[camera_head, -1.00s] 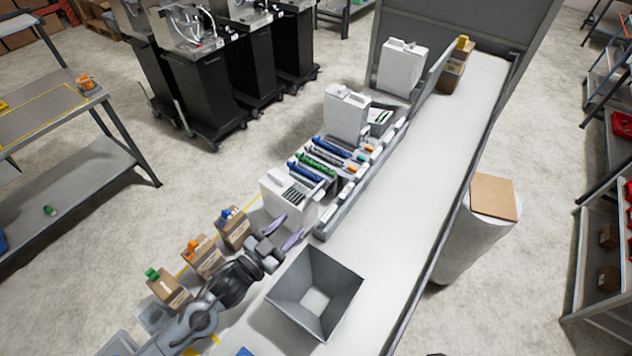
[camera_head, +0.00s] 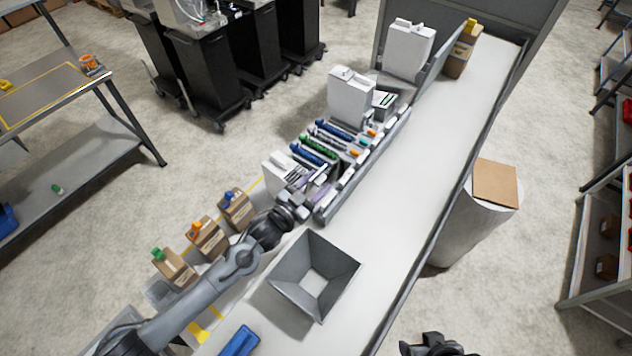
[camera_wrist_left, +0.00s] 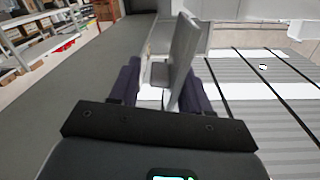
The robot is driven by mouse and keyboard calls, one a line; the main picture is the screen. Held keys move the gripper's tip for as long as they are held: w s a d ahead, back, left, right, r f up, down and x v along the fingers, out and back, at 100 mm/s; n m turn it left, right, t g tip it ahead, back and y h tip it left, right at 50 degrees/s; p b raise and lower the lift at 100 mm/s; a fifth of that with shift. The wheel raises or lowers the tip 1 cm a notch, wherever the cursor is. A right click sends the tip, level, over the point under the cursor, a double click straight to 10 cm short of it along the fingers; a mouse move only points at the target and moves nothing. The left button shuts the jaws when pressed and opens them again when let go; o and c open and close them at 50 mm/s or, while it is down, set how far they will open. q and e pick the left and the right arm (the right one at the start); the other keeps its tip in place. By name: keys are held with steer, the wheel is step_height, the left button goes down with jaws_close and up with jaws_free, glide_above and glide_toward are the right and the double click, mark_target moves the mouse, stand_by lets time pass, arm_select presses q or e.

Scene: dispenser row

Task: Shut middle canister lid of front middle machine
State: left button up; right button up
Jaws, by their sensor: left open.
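My left gripper (camera_head: 310,182) is at the nearest white dispenser machine (camera_head: 276,172) in the row beside the conveyor, and partly covers it. In the left wrist view my left gripper (camera_wrist_left: 162,85) is open, with a dark purple finger on each side. A pale grey flat panel (camera_wrist_left: 185,52), apparently a raised lid, stands tilted upright between and beyond the fingers. I cannot tell whether a finger touches it. Ribbed grey surfaces (camera_wrist_left: 262,75) with dark gaps lie to its right. My right gripper (camera_head: 435,346) shows only partly at the bottom edge of the head view.
Blue and green tubes (camera_head: 318,148) lie just beyond the machine, with a taller white machine (camera_head: 351,95) behind them. A grey hopper (camera_head: 313,275) stands close on the near side. Boxes with coloured tops (camera_head: 207,238) line the left. The white conveyor (camera_head: 420,170) is clear along its middle.

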arm_select(q)
steer(key=shift+w+d, duration=0.15)
jaws_close()
stand_by(0.5)
steer(key=n, duration=0.1)
steer(key=a+n, duration=0.1)
steer(key=w+n, duration=0.1)
steer(key=n, duration=0.1)
steer(key=shift+a+r, duration=0.35)
steer(key=shift+w+a+n+p, duration=0.15)
steer(key=shift+w+a+n, duration=0.15)
steer(key=shift+n, duration=0.45)
steer(key=shift+w+a+n+p, duration=0.2)
steer(key=shift+a+n, duration=0.15)
steer(key=shift+n, duration=0.4)
